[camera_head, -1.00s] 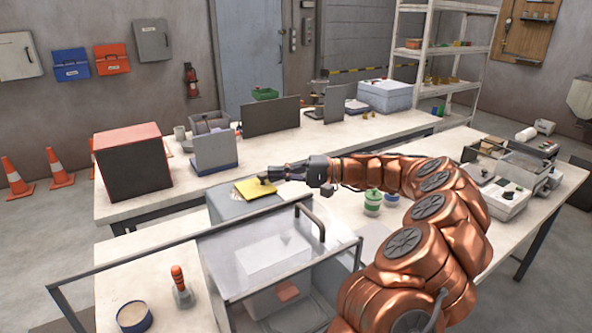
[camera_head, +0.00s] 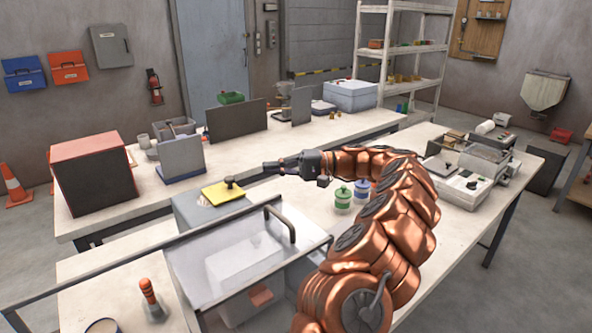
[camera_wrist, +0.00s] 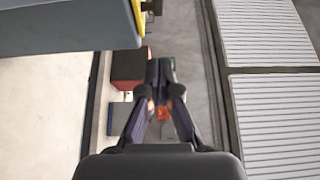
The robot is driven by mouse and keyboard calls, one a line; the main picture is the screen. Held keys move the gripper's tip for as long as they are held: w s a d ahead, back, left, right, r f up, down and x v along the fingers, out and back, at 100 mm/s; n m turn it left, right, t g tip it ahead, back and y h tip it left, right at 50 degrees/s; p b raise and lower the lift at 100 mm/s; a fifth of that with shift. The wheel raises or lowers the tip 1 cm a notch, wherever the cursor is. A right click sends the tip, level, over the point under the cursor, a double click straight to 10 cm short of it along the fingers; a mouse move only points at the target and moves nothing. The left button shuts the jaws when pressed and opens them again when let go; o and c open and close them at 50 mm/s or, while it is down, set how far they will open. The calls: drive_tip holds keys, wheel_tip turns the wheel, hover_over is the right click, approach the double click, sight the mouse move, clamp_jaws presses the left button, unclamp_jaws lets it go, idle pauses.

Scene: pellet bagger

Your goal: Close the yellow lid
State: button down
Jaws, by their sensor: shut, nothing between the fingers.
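The yellow lid (camera_head: 218,195) lies about flat on top of a grey box (camera_head: 195,213) on the workbench, with a dark knob (camera_head: 229,182) standing on it. I cannot tell whether it sits fully down. My gripper (camera_head: 265,168) is to the right of the lid and a little above it, apart from the knob. Its fingers are shut and empty. In the wrist view the fingertips (camera_wrist: 158,70) meet, and the yellow lid's edge (camera_wrist: 137,18) shows at the upper left beside the grey box (camera_wrist: 65,30).
A clear-topped case with a dark handle (camera_head: 279,224) stands in front of the box. Green-lidded (camera_head: 343,199) and blue-lidded (camera_head: 361,189) jars stand to the right. A red-topped dark box (camera_head: 92,172) is on the back bench. A screwdriver-like orange handle (camera_head: 148,290) stands at the front left.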

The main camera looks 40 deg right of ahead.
drive_tip(key=v, duration=0.4)
drive_tip(key=shift+s+d+r, duration=0.2)
drive_tip(key=shift+d+r, duration=0.05)
drive_tip(key=shift+d, duration=0.05)
drive_tip(key=shift+s+d+f, duration=0.2)
drive_tip(key=shift+s+d, duration=0.1)
drive_tip(key=shift+d, duration=0.15)
drive_tip(key=shift+f, duration=0.1)
